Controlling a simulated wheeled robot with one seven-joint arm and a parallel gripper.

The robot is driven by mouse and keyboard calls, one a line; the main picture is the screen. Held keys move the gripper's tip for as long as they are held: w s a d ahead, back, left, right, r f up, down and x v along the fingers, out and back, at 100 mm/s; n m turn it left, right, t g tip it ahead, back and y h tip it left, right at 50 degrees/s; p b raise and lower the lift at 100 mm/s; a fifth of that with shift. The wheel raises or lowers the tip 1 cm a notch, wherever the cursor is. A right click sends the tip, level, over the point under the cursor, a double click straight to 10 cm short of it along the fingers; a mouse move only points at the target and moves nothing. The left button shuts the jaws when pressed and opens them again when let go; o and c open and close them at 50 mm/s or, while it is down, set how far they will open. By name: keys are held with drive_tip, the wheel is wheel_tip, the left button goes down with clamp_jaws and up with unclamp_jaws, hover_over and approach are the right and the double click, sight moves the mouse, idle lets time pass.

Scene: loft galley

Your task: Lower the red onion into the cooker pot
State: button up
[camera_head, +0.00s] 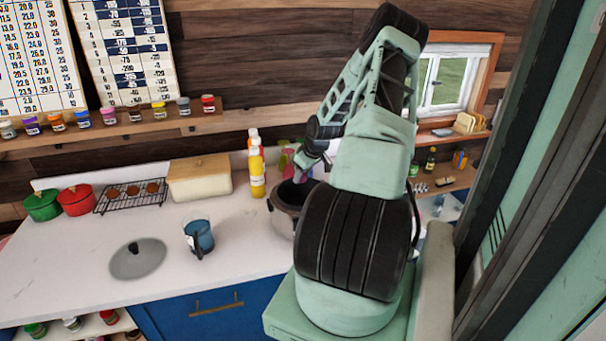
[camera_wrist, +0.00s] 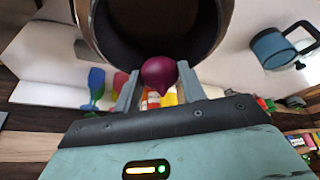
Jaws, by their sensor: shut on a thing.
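The red onion (camera_wrist: 159,74) shows in the wrist view, gripped between the two fingers of my gripper (camera_wrist: 158,88). Behind it in that view is the dark open mouth of the cooker pot (camera_wrist: 207,48). In the head view the cooker pot (camera_head: 283,222) stands on the counter, partly hidden by my arm. My gripper (camera_head: 300,172) is at the pot's upper side there, and the onion cannot be made out in that view. I cannot tell how far the onion is from the rim. The pot's lid (camera_head: 137,260) lies apart on the counter.
A blue jug (camera_head: 200,237) stands left of the pot, and yellow bottles (camera_head: 257,173) stand behind it. A bread box (camera_head: 199,178), a wire rack (camera_head: 131,194) and red (camera_head: 77,199) and green pots (camera_head: 42,204) line the back. The front left counter is clear.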

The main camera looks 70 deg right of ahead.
drive_tip(key=shift+f+b, duration=2.75)
drive_tip(key=shift+f, duration=1.75)
drive_tip(key=shift+f+b, duration=1.7)
drive_tip(key=shift+f, duration=0.8)
drive_tip(key=o, duration=1.1)
drive_tip(key=shift+c, duration=0.2)
drive_tip(key=b+v, duration=0.4)
drive_tip(key=v, duration=1.3)
drive_tip(key=shift+r, duration=0.25)
